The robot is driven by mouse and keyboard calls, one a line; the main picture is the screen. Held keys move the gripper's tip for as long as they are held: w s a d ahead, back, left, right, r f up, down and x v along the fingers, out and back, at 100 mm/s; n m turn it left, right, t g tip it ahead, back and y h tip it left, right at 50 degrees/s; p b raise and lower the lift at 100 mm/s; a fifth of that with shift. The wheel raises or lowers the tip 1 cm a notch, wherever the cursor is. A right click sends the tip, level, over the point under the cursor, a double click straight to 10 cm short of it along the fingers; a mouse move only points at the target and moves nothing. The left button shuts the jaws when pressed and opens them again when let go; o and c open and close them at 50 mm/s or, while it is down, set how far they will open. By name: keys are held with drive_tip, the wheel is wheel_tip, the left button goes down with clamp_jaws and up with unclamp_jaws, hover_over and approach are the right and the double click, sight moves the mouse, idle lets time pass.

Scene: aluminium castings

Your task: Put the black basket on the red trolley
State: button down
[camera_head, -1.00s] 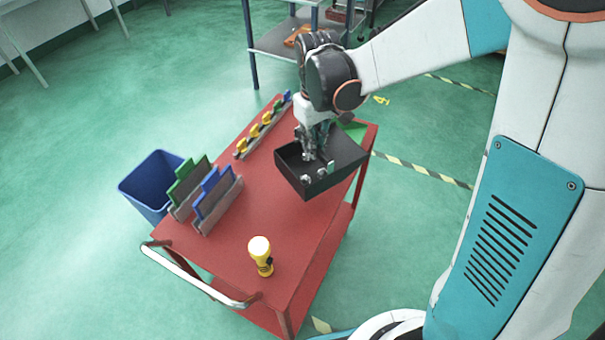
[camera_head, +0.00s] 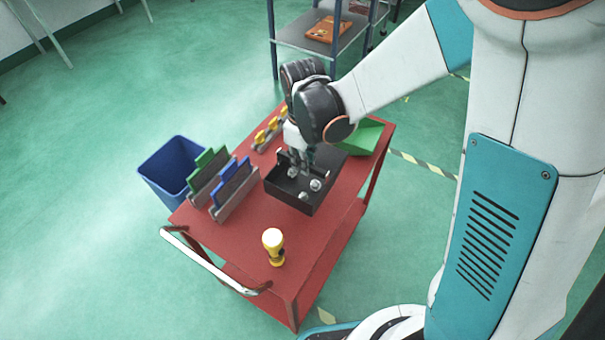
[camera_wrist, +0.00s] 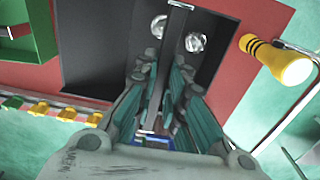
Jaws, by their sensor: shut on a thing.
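The black basket (camera_head: 283,190) is an open dark box with a few shiny round pieces inside. It is over the middle of the red trolley's top (camera_head: 240,243), close to the surface; I cannot tell whether it touches. My gripper (camera_head: 302,172) is shut on the basket, reaching down from above. In the wrist view my gripper (camera_wrist: 168,72) has its fingers on either side of a narrow dark bar of the basket (camera_wrist: 92,50). Red trolley surface (camera_wrist: 32,78) shows beside it. The fingers hide part of the basket.
A yellow torch (camera_head: 273,248) stands near the trolley's front. Green and blue-handled brushes (camera_head: 232,188) stand at left, yellow-topped pieces (camera_head: 268,133) behind, and a green tray (camera_head: 364,138) at back right. A blue bin (camera_head: 168,172) is beside the trolley; a shelf (camera_head: 318,38) stands behind.

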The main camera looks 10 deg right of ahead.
sight(303, 185)
wheel_tip(303, 185, down, 9)
drive_tip(key=shift+r+b, duration=0.1)
drive_tip(key=shift+b, duration=0.95)
drive_tip(key=shift+f, duration=0.2)
drive_tip(key=c, duration=1.7)
unclamp_jaws()
drive_tip(key=shift+o, duration=0.2)
drive_tip(key=shift+r, duration=0.1)
wheel_tip(303, 185, up, 12)
drive_tip(key=p, duration=0.3)
